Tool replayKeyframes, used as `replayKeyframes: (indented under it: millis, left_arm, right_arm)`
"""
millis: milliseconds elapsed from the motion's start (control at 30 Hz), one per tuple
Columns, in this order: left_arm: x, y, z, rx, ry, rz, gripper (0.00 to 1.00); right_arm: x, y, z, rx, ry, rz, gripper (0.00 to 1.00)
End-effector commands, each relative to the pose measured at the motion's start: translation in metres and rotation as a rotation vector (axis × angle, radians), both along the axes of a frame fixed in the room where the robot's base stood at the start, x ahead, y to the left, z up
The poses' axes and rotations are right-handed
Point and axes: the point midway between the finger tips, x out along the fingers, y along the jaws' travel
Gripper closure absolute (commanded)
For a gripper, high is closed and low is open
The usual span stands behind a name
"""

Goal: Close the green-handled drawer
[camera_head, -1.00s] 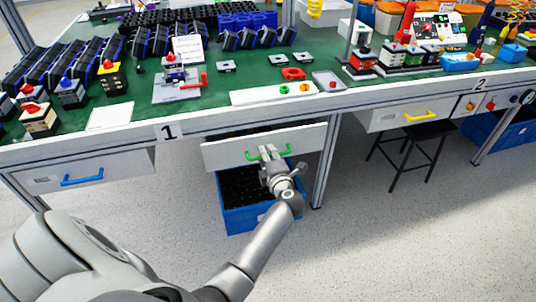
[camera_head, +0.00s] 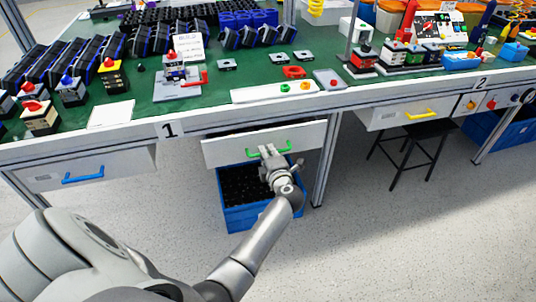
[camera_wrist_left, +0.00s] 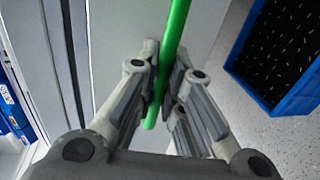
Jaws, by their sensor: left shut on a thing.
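The drawer (camera_head: 225,153) with the green handle (camera_head: 284,150) is under the edge of the workbench marked 1. It stands a little open, with a dark gap showing above its white front. My left gripper (camera_head: 268,152) is at the handle, in front of the drawer. In the left wrist view, the fingers (camera_wrist_left: 164,88) are shut on the green handle (camera_wrist_left: 177,32), which runs between them. The drawer's inside is mostly hidden. My right gripper does not show.
A blue crate (camera_head: 234,216) with dark contents stands on the floor below the drawer. A closed-looking drawer with a blue handle (camera_head: 83,176) is at left, and one with a yellow handle (camera_head: 417,116) at right. A dark stool (camera_head: 409,150) stands at right.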

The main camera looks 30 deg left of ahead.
Motion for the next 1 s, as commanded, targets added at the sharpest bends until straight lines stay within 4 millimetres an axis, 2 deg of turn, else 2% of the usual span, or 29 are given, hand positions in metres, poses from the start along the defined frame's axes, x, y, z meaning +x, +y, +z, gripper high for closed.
replayKeyframes:
  millis: [100, 200, 500, 533, 700, 1000]
  left_arm:
    - [0.013, 0.016, 0.002, 0.002, 0.0, 0.002, 1.0]
    - [0.02, 0.023, 0.001, 0.0, 0.0, 0.0, 1.0]
    - [0.022, 0.026, 0.002, 0.001, -0.002, -0.002, 1.0]
    - [0.022, 0.026, 0.002, 0.001, -0.003, -0.002, 0.89]
    - [0.022, 0.026, 0.002, 0.001, -0.002, -0.001, 0.68]
    - [0.022, 0.026, 0.002, 0.002, -0.003, -0.001, 0.68]
  right_arm:
    - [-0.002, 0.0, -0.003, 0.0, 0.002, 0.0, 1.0]
    - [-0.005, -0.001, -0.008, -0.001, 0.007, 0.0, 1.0]
    - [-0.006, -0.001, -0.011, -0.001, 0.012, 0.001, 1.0]
    - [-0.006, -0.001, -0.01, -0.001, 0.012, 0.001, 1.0]
    - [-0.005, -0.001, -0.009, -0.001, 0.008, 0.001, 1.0]
    - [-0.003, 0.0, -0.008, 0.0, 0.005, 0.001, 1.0]
